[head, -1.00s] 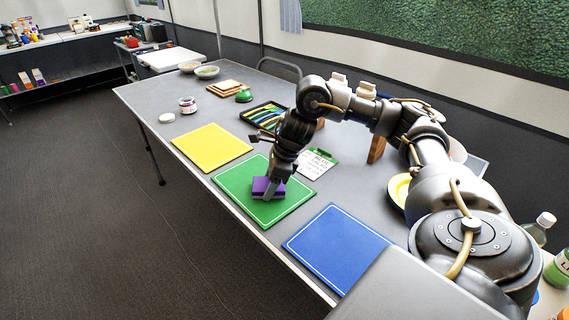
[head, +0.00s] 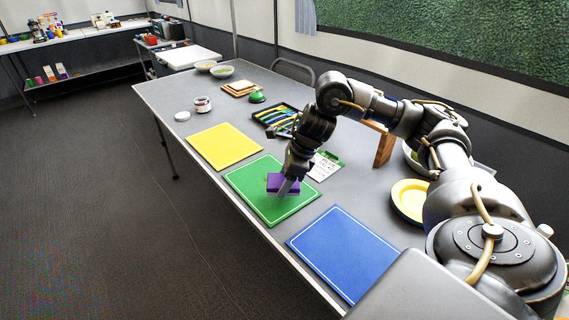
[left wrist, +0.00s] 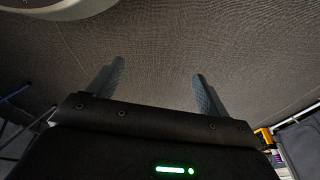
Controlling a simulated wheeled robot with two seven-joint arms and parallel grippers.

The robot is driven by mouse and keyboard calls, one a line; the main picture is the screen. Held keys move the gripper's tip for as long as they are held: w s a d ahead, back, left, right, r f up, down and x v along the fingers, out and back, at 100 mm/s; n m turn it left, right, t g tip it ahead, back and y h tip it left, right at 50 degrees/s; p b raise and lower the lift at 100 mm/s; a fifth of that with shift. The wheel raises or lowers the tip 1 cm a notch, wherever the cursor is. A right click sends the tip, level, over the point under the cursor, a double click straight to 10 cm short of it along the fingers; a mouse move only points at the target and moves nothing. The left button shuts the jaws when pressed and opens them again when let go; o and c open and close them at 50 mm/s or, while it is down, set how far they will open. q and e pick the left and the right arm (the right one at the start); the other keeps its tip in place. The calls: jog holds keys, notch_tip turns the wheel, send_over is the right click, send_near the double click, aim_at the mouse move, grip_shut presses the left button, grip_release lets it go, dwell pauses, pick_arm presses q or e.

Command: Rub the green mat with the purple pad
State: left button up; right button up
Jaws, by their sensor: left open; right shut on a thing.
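The green mat (head: 243,183) lies on the grey table between a yellow mat and a blue mat. The purple pad (head: 276,179) is over the middle of the green mat, low and seemingly on its surface; exact contact is hard to tell. My right gripper (head: 285,186) is shut on the purple pad from above, its fingers pointing down. My left gripper shows only in the left wrist view (left wrist: 158,85), open and empty, with dark carpet beyond its fingers.
The yellow mat (head: 224,146) and blue mat (head: 343,251) flank the green one. Behind are a clipboard (head: 325,165), a tray of coloured items (head: 274,118) and a wooden block (head: 384,149). A yellow plate (head: 408,199) is at right. A jar (head: 203,104) stands farther off.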

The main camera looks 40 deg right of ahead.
jog(key=shift+r+p, duration=0.75)
jog(key=shift+r, duration=0.35)
jog(key=shift+r+p, duration=0.4)
jog(key=shift+p, duration=0.05)
pick_arm(q)
jog(key=s+a+f+p, duration=0.1)
jog(key=s+a+f, duration=0.1)
jog(key=s+f, duration=0.4)
jog(key=shift+a+f+g, duration=0.3)
jog(key=shift+a+f, duration=0.05)
jog(key=shift+f, duration=1.3)
pick_arm(e)
jog(key=shift+r, duration=0.65)
pick_arm(q)
jog(key=shift+w, duration=0.1)
pick_arm(e)
jog(key=shift+a, duration=0.1)
